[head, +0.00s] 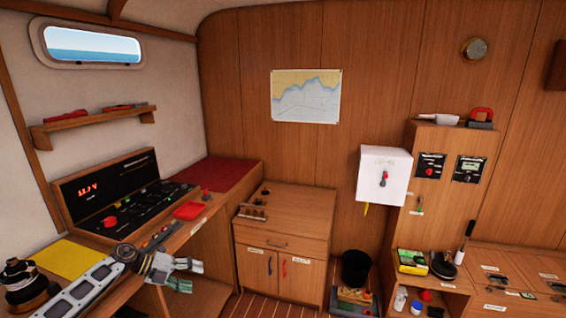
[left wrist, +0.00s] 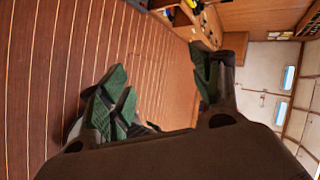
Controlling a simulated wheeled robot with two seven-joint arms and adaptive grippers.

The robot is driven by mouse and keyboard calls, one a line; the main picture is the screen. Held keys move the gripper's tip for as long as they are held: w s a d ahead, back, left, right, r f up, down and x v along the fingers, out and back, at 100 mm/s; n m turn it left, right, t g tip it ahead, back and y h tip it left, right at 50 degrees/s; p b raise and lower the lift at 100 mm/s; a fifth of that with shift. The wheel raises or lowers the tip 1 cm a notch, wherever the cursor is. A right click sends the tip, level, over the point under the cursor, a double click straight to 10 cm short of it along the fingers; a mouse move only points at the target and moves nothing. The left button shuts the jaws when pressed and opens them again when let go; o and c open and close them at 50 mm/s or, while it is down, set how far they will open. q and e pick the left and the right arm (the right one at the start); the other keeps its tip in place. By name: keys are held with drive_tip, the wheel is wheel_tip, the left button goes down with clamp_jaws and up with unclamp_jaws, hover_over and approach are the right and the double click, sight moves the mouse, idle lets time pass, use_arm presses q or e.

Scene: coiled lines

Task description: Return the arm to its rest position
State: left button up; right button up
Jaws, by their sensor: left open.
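My left arm comes in from the lower left of the head view, with its white and grey forearm over the edge of the console desk. My left gripper (head: 190,274) is at the arm's end, in front of the desk's edge. In the left wrist view its green-padded fingers (left wrist: 160,88) are spread wide apart, with nothing between them. Past the fingers I see only the striped wooden floor (left wrist: 60,60) and furniture farther off. My right gripper is not in either view.
The console desk holds a black control panel (head: 110,196), a red object (head: 189,211) and a yellow sheet (head: 62,259). A dark pot (head: 25,282) stands near my left arm. A wooden cabinet (head: 285,232) and a black bucket (head: 356,267) stand farther back.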

use_arm(q)
drive_tip(key=s+f+n+t+y, duration=0.2)
drive_tip(key=f+n+t, duration=0.2)
drive_tip(key=f+n, duration=0.65)
drive_tip(key=s+f+n+t+y, duration=0.25)
drive_tip(key=f+n+t, duration=0.2)
drive_tip(key=f, duration=1.15)
drive_tip(key=s+a+f+n+g+y, duration=0.1)
drive_tip(key=s+f+n+g+y, duration=0.25)
drive_tip(key=s+f+n, duration=0.95)
drive_tip(key=s+d+f+g, duration=0.2)
drive_tip(key=s+f, duration=0.4)
drive_tip(key=s, duration=0.8)
drive_tip(key=s+d+f+g+y, duration=0.1)
drive_tip(key=s+f, duration=0.5)
drive_tip(key=s, duration=0.7)
drive_tip(key=s+d+f+g+y, duration=0.1)
drive_tip(key=s+d+f+g, duration=0.2)
drive_tip(key=s, duration=1.1)
wheel_tip(320, 180, down, 4)
drive_tip(key=shift+s+r+n+g, duration=0.2)
drive_tip(key=shift+s+n+g, duration=0.2)
drive_tip(key=shift+g, duration=0.4)
drive_tip(key=shift+w, duration=0.1)
